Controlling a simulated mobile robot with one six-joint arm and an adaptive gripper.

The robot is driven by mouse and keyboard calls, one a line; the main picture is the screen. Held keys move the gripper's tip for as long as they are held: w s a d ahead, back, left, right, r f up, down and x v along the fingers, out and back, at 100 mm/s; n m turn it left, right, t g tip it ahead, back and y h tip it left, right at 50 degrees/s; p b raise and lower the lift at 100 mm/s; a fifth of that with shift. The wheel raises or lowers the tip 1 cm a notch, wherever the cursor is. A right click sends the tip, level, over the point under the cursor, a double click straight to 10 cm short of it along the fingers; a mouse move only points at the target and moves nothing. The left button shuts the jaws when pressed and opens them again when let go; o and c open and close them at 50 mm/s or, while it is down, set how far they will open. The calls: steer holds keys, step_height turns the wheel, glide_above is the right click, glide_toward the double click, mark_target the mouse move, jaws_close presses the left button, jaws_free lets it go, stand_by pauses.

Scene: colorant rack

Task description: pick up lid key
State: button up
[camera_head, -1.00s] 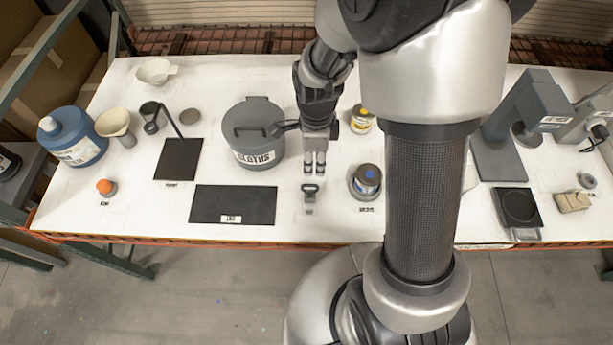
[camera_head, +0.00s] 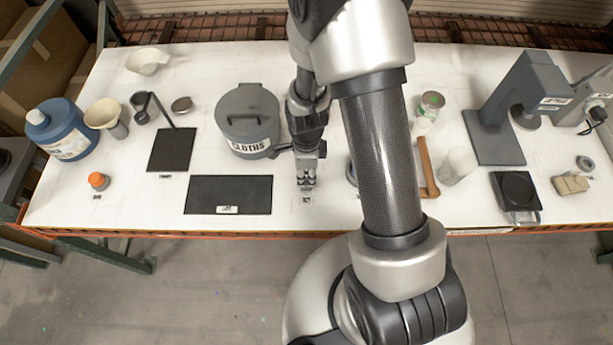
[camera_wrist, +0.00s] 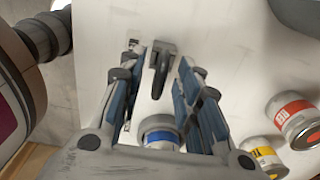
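The lid key (camera_wrist: 162,52) is a small dark grey piece with a loop, lying on the white table. In the wrist view it sits between my open fingers, near their tips, with space on both sides. My gripper (camera_head: 306,182) points down at the front of the table, and it also shows in the wrist view (camera_wrist: 157,82). In the head view it hides most or all of the key. Whether the fingertips are level with the key is hard to tell.
A dark grey cloths canister (camera_head: 247,122) stands close left of my gripper. A can with a blue band (camera_wrist: 160,135) and two more cans, orange-banded (camera_wrist: 293,120) and yellow-banded (camera_wrist: 263,156), stand nearby. A black mat (camera_head: 228,193) lies to the left.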

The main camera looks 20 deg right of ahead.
jaws_close()
stand_by(0.3)
steer(key=shift+r, duration=0.1)
stand_by(0.4)
step_height(320, 180, up, 20)
steer(key=p, duration=0.2)
steer(key=shift+p, duration=0.4)
steer(key=c, duration=0.6)
jaws_free()
jaws_close()
